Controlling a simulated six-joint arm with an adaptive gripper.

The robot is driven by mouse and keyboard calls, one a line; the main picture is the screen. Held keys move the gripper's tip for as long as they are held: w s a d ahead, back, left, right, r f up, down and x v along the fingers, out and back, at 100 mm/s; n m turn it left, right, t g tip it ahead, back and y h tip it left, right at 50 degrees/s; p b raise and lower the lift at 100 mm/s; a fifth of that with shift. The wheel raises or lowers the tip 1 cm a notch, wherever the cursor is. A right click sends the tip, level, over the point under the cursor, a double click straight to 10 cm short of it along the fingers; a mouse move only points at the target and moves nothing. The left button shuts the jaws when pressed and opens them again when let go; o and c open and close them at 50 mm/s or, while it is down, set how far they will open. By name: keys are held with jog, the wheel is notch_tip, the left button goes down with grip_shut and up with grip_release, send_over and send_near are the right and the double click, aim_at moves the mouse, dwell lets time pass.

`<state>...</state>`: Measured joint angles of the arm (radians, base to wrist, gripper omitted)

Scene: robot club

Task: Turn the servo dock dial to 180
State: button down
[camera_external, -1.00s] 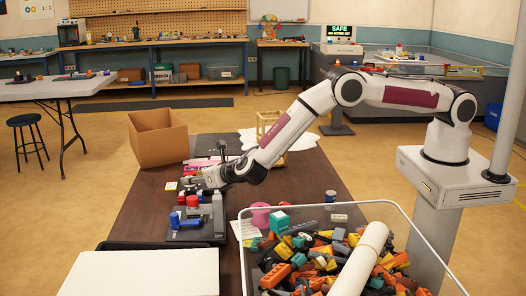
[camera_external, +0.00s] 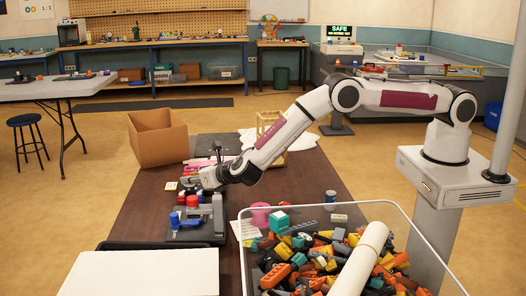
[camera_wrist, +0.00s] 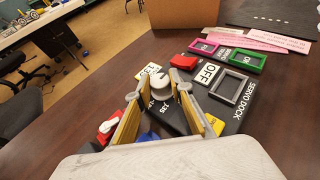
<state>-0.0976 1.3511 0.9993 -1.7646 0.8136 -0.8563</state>
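The servo dock (camera_wrist: 240,110) is a dark plate lettered SERVO DOCK, lying on the brown table. Its dial (camera_wrist: 160,82) is a pale round knob with a dark mark on top. White number labels sit around it, one reading 135; the others are partly hidden by my fingers. My gripper (camera_wrist: 160,76) has its two tan fingers apart, one on each side of the dial. I cannot tell whether they touch it. In the external view my gripper (camera_external: 207,182) is low over the dock, and the dial is hidden there.
On the dock are a grey-framed switch (camera_wrist: 231,87) and an OFF label. Green (camera_wrist: 246,61) and magenta (camera_wrist: 203,47) framed parts lie beyond. A red and white part (camera_wrist: 110,127) is close by the left finger. A cardboard box (camera_external: 158,140) and a bin of bricks (camera_external: 300,262) flank the workspace.

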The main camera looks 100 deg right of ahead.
jog(key=shift+w+d+r+m+h, duration=0.1)
jog(key=shift+w+r+m+h, duration=0.1)
jog(key=shift+m+h, duration=0.2)
jog(key=shift+m+g+h, duration=0.3)
jog(key=shift+m+g, duration=0.1)
jog(key=shift+g, duration=0.2)
jog(key=c, duration=1.8)
grip_release()
jog(key=shift+s, duration=0.1)
jog(key=shift+f, duration=0.1)
jog(key=shift+s+a, duration=0.1)
jog(key=shift+a, duration=0.2)
jog(key=shift+v, duration=1.35)
jog(key=shift+d+r, duration=0.1)
jog(key=shift+r, duration=3.45)
jog(key=shift+o, duration=0.2)
